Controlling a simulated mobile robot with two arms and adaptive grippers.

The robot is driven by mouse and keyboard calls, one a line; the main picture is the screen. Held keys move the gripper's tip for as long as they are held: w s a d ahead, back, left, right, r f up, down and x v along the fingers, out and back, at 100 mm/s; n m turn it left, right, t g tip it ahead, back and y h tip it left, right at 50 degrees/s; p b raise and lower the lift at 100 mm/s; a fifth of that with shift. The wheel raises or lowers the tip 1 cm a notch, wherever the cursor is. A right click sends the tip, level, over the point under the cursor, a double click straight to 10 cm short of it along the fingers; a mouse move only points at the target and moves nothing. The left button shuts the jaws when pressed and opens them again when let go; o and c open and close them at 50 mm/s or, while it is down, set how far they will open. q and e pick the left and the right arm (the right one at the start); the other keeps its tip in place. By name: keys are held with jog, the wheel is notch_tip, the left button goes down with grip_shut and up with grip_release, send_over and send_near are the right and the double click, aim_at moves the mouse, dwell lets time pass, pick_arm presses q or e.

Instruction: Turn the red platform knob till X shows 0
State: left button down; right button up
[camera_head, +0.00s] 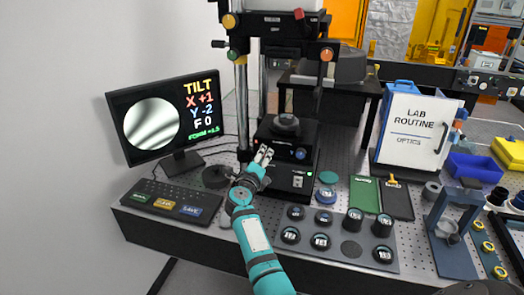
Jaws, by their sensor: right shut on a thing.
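The monitor (163,115) at the left shows TILT with X +1, Y -2 and F 0, beside a round patch of dark and light fringes. The black interferometer platform (286,134) stands at the middle, with a blue knob (300,153) on its front right. My right gripper (264,153) reaches the platform's front left and is shut on the red platform knob, which its fingers hide almost fully. My left gripper is not in view.
A keyboard (172,199) lies below the monitor. A dark tray (351,249) of round black pieces stands right of my forearm.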

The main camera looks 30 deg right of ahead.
jog(key=shift+n+p, duration=0.55)
jog(key=shift+n, duration=0.25)
jog(key=o, duration=1.1)
jog(key=shift+o, duration=0.2)
jog(key=shift+r, duration=0.1)
